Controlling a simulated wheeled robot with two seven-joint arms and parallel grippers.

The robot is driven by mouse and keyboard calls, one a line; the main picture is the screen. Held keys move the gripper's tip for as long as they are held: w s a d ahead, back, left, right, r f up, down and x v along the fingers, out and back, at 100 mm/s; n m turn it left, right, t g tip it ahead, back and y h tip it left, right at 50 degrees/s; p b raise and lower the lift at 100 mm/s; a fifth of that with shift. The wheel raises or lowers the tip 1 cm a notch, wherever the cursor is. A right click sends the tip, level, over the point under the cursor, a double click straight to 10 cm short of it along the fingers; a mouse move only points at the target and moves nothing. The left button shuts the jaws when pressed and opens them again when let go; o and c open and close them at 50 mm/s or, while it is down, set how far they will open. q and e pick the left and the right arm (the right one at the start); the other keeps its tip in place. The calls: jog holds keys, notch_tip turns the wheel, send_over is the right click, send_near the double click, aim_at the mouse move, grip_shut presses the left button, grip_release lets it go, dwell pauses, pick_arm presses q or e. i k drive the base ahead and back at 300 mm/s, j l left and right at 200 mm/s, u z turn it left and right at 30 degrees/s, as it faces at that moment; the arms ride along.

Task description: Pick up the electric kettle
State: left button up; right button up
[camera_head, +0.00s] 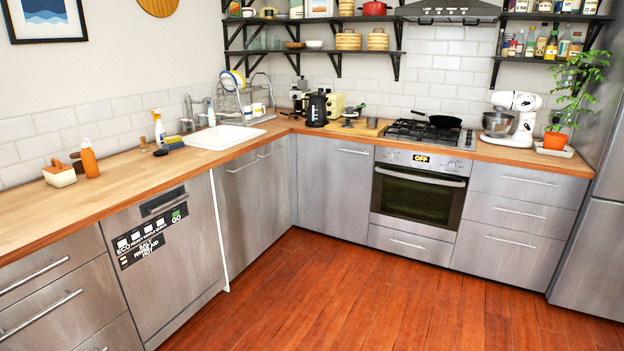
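A black electric kettle (317,108) stands upright on the wooden worktop in the far corner, left of the stove. A cream toaster is close behind it on its right, and a dark coffee maker is on its left. Neither of my grippers shows in the head view, and nothing touches the kettle except what it stands on.
A wooden board (352,128) with a dark item lies right of the kettle. The stove (428,133) holds a black pan (445,121). A sink (224,137) and dish rack (246,100) are left. Shelves (310,20) hang above. The red wooden floor (340,290) is clear.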

aim_at(317, 112)
jog(key=i, duration=2.6)
jog(key=i+u, duration=0.1)
jog(key=i, duration=0.55)
jog(key=i+l+u, duration=0.1)
jog(key=i, duration=0.55)
jog(key=i+l+u, duration=0.1)
jog(key=i, duration=0.55)
jog(key=i+l, duration=0.05)
jog(key=l, duration=0.05)
